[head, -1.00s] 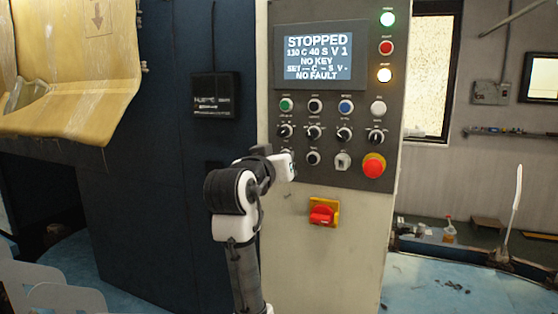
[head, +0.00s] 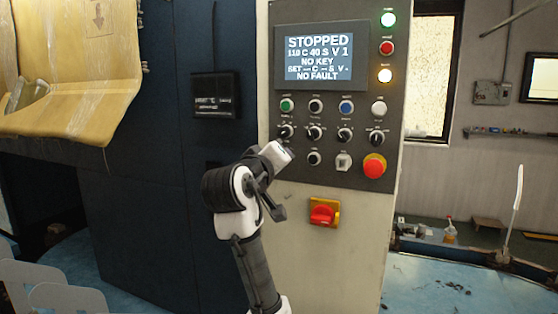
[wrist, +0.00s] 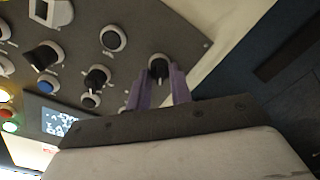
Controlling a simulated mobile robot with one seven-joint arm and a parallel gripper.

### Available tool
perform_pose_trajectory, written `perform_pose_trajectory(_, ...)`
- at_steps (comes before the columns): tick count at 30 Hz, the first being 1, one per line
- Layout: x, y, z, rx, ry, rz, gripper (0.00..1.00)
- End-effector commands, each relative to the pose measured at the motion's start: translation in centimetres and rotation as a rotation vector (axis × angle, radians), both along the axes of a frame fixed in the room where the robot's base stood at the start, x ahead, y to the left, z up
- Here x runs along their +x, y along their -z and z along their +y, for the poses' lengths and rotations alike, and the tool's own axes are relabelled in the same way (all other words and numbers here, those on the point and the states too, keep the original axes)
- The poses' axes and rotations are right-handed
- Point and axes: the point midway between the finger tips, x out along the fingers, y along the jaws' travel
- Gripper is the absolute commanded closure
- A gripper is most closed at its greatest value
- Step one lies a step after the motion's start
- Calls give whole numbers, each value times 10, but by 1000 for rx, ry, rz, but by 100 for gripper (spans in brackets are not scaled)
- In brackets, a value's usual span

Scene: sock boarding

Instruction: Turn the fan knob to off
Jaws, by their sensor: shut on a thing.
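The control panel (head: 360,165) stands ahead, with a black knob (wrist: 158,66) at its lower left corner. I take this as the fan knob; its label is not readable. In the wrist view, the purple fingers of my gripper (wrist: 158,78) stand on either side of this knob and are shut on it. In the head view my gripper (head: 284,153) reaches the panel's lower left corner from the left and hides the knob. The screen (head: 320,57) reads STOPPED, NO KEY and NO FAULT.
Several other knobs and buttons sit close by, including a small knob (head: 314,158), a key switch (head: 343,161) and a red emergency stop (head: 375,167). A red and yellow switch (head: 323,213) is below. A dark blue cabinet (head: 150,180) stands left of the panel.

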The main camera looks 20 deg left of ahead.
Motion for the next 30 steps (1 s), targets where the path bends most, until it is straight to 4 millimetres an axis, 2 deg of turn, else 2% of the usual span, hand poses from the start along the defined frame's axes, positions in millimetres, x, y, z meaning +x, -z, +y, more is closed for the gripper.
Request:
perform_pose_trajectory(12,0,1,0,-7,-1,2,100)
perform_pose_trajectory(13,0,1,0,-7,-1,2,75)
perform_pose_trajectory(17,0,1,0,-6,0,1,58)
perform_pose_trajectory(26,-1,0,0,-5,0,0,57)
perform_pose_trajectory(30,-13,1,1,-4,-2,-3,57)
